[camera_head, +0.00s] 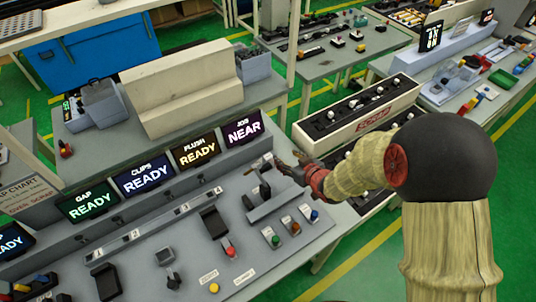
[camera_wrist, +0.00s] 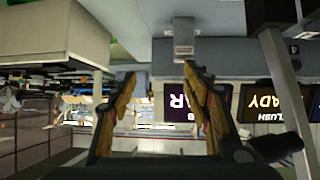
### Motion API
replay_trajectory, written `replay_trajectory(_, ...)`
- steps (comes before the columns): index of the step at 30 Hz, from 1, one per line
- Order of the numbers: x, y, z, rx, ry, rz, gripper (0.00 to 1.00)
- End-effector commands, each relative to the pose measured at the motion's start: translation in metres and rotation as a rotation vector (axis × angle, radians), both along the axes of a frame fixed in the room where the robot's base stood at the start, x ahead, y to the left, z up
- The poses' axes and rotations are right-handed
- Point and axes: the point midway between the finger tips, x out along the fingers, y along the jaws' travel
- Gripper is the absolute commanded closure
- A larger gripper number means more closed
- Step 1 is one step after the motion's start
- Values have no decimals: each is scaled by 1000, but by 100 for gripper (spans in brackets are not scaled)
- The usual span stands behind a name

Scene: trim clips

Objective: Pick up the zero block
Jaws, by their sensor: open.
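My gripper (camera_head: 286,170) is over the right part of the grey console, beside the lever fixture (camera_head: 262,198). In the wrist view my gripper (camera_wrist: 160,72) has its two yellowish fingers apart, with nothing between them. A small light grey block with a pale label (camera_wrist: 184,47) shows beyond the fingertips, nearer the right finger and apart from both. It is probably the zero block; its label is too small to read. In the head view a small pale piece (camera_head: 261,162) lies just left of the fingertips; I cannot tell whether it is the same block.
Lit screens stand along the console's back, including the JOB NEAR screen (camera_head: 243,131) close behind my gripper. Coloured buttons (camera_head: 294,227) are in front of it. A long cream box (camera_head: 358,115) stands behind to the right. A dark-ended bar (camera_wrist: 275,147) is close to the right finger.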

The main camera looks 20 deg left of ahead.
Motion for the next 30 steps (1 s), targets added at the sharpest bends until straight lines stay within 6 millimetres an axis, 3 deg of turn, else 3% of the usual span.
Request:
replay_trajectory(3, -14, 23, -12, 44, 3, 60, 52)
replay_trajectory(8, -17, 37, -21, 69, 0, 86, 52)
replay_trajectory(30, 27, 83, -54, 69, -2, 84, 52)
